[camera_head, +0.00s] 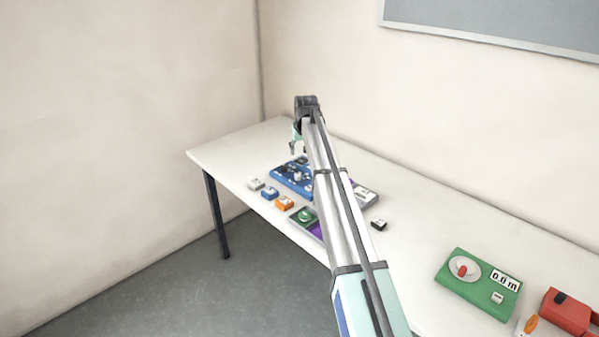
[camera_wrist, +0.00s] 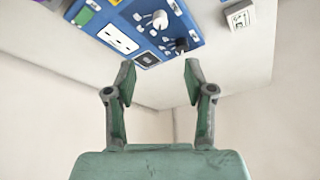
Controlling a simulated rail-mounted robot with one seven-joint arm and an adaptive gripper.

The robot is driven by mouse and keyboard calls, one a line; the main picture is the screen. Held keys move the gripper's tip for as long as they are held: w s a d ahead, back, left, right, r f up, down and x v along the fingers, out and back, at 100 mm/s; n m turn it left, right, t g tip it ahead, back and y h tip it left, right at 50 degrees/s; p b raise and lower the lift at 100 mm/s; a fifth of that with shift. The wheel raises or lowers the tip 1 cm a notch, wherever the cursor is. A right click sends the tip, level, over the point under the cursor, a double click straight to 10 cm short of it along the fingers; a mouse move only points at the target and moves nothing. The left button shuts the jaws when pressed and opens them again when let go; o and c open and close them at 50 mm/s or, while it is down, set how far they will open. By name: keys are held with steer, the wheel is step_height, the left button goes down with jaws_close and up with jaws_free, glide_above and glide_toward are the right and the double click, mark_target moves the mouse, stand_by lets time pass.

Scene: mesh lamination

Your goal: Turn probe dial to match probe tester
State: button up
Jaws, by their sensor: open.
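A blue panel (camera_head: 279,180) lies on the far left part of the table. In the wrist view the blue panel (camera_wrist: 153,47) carries a white knob (camera_wrist: 160,20), a black knob (camera_wrist: 182,45), a white display (camera_wrist: 117,39) and a small dark square display (camera_wrist: 147,60). I cannot tell which part is the probe dial or the probe tester; the markings are too small to read. My gripper (camera_head: 296,147) is above the panel's far end. In the wrist view my gripper (camera_wrist: 160,77) is open and empty, its fingers apart from the knobs.
White, blue and orange blocks (camera_head: 284,203) stand along the table's front edge. A green device (camera_head: 470,295) with a round dial and a display sits at the right, beside a red box (camera_head: 566,314). A black block (camera_head: 378,224) stands mid-table. The wall is behind.

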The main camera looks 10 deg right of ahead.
mark_target(298, 174)
steer(key=p+x, duration=0.4)
steer(key=x, duration=1.2)
steer(key=shift+a+f+p, duration=0.1)
steer(key=shift+f+p, duration=0.1)
steer(key=shift+p, duration=0.2)
jaws_close()
